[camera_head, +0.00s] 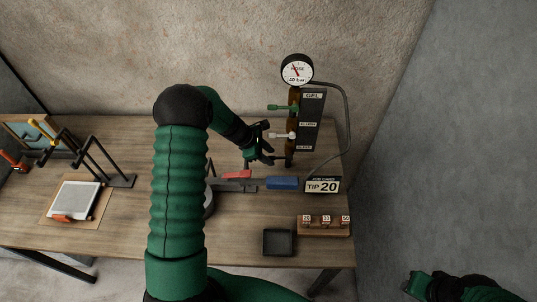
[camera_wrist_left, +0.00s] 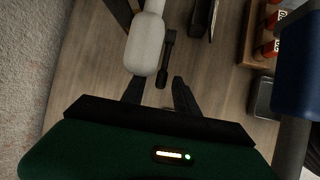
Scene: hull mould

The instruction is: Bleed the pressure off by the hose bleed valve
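The pressure gauge (camera_head: 297,70), with a white face marked HOSE and 40 bar, tops the brown valve column at the back right; its needle points up and left. The lowest label reads BLEED. A dark bleed valve handle (camera_head: 289,160) hangs beside it. My left gripper (camera_head: 270,158) is just left of this handle. In the left wrist view its two fingers (camera_wrist_left: 158,92) are apart with nothing between them. The black handle (camera_wrist_left: 168,58) is just ahead of the fingertips, apparently not touching. My right gripper (camera_head: 415,285) is at the lower right, away from the table; its fingers are unclear.
A green GEL handle (camera_head: 279,107) and a white FLUSH handle (camera_head: 281,135) stick out above; the white one (camera_wrist_left: 146,45) is close to my left fingers. A blue-handled tool (camera_head: 283,183), a TIP 20 sign (camera_head: 322,186), a tip rack (camera_head: 324,227) and a dark tray (camera_head: 279,242) are nearby.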

